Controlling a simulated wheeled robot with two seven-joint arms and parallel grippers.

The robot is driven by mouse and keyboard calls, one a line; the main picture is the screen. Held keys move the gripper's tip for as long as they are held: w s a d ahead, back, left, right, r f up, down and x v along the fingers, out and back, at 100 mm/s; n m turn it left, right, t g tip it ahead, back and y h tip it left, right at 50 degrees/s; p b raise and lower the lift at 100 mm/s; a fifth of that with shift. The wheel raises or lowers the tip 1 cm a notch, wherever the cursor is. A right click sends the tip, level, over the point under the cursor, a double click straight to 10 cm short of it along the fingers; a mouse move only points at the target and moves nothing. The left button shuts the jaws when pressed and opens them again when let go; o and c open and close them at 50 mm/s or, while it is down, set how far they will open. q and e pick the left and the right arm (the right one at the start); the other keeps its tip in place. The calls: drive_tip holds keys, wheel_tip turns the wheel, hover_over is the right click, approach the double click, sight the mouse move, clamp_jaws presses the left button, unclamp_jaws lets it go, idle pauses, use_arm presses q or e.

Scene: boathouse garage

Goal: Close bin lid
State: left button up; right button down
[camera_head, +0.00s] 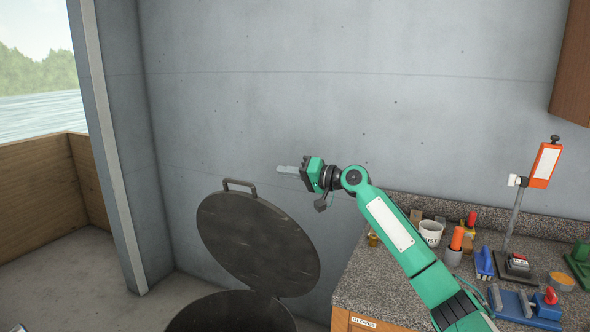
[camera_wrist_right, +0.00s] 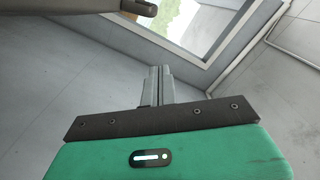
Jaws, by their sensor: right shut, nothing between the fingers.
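The bin (camera_head: 232,314) stands on the floor at the bottom of the head view, and only its top shows. Its dark round lid (camera_head: 258,240) is open, tilted up, with a handle (camera_head: 240,183) at its upper edge. My right gripper (camera_head: 280,169) is shut and empty, above and to the right of the handle, apart from the lid. In the right wrist view the shut fingers (camera_wrist_right: 160,78) point ahead, and a dark bar that looks like the handle (camera_wrist_right: 139,7) shows at the top. My left gripper is not in view.
A grey wall (camera_head: 330,80) stands behind the bin.

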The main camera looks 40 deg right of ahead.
sight(264, 202)
drive_tip(key=w+a+p, duration=0.1)
drive_tip(key=w+a+f+p, duration=0.1)
drive_tip(key=w, duration=0.1)
drive_tip(key=w+a+p, duration=0.1)
drive_tip(key=a, duration=0.1)
drive_tip(key=shift+w+f, duration=0.2)
drive_tip(key=shift+f, duration=0.1)
drive_tip(key=shift+a+f, duration=0.5)
drive_tip(key=shift+a, duration=0.1)
drive_tip(key=shift+s, duration=0.1)
